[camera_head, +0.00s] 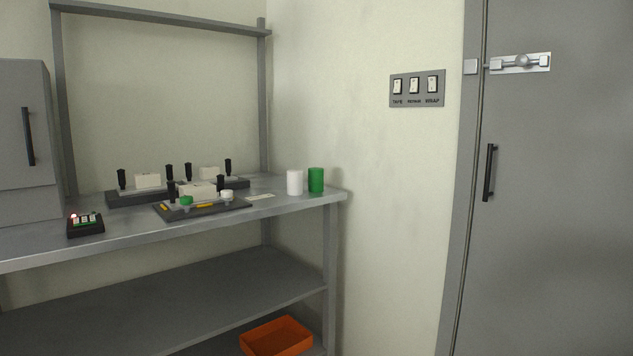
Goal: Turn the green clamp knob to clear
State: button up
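A small green knob (186,201) sits on the front left part of a dark fixture plate (222,209) on the grey workbench. A white knob (227,195) stands on the same plate to its right. A white block (197,190) and black upright handles (171,192) are on the plate behind the knobs. Yellow marks show along the plate's front. The green knob's pointing direction and any label are too small to read. My gripper is not in view.
The grey workbench (40,243) also bears a small box with buttons and a red light (85,225), another dark fixture (140,199), a white cylinder (295,182) and a green cylinder (316,180). An orange bin (277,337) sits below. A switch panel (417,89) and grey door (560,200) are right.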

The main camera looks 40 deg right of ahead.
aim_at(185, 200)
jog(key=u, duration=0.9)
jog(key=i, duration=1.55)
jog(key=z, duration=2.65)
